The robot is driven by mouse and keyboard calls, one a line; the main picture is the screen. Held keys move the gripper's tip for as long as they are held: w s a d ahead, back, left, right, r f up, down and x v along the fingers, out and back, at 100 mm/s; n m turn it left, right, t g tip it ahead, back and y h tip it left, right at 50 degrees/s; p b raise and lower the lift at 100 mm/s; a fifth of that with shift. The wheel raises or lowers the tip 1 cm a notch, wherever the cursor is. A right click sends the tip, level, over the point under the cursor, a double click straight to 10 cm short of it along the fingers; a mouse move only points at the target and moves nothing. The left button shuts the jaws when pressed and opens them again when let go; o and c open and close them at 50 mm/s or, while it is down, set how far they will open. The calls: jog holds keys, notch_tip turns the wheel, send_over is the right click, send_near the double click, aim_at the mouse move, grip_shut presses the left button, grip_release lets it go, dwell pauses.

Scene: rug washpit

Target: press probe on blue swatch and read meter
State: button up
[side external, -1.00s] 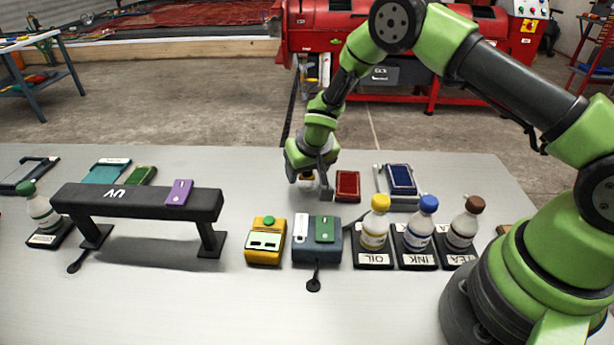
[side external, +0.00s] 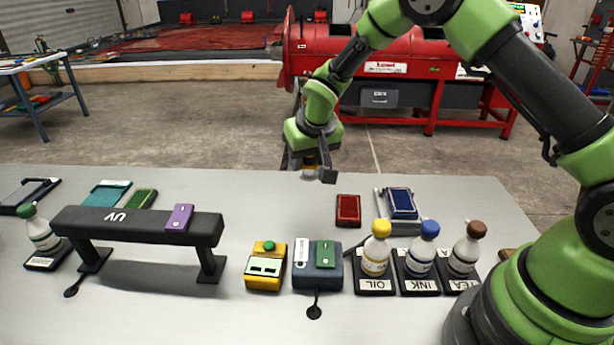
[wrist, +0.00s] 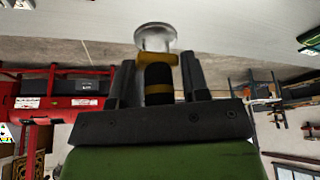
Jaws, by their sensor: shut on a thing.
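My gripper (side external: 314,168) is shut on a probe (wrist: 158,75). The probe has a black body with yellow bands and a pale round disc at its end; it shows between the fingers in the wrist view. In the side view my gripper is raised above the back part of the table, left of and behind the red swatch. The blue swatch (side external: 401,203) lies on a grey tray (side external: 400,228) to the right, apart from the probe. A yellow meter (side external: 265,267) with a green button and two pale displays stands front left of my gripper; its readings are too small to tell.
A red swatch (side external: 348,211) lies left of the tray. Oil (side external: 375,255), ink (side external: 421,256) and tea (side external: 463,256) bottles stand in front of it. A grey box (side external: 318,270) bears a green swatch. A black UV bench (side external: 140,228) bears a purple swatch.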

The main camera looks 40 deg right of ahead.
jog(key=shift+s+d+r, duration=0.1)
jog(key=shift+d+r, duration=0.05)
jog(key=shift+r, duration=0.3)
jog(key=shift+s+d+m, duration=0.2)
jog(key=shift+d+m, duration=0.1)
jog(key=shift+m, duration=0.2)
jog(key=s+d+m+g, duration=0.4)
jog(key=s+d+m, duration=0.3)
jog(key=m, duration=0.6)
jog(key=s+d+m+g, duration=0.5)
jog(key=s+m, duration=0.3)
jog(key=m, duration=0.5)
jog(key=shift+t+h, duration=0.3)
jog(key=shift+d+f, duration=0.1)
jog(key=shift+f, duration=2.1)
jog(key=shift+f, duration=0.6)
jog(key=shift+r, duration=0.1)
jog(key=shift+r, duration=3.45)
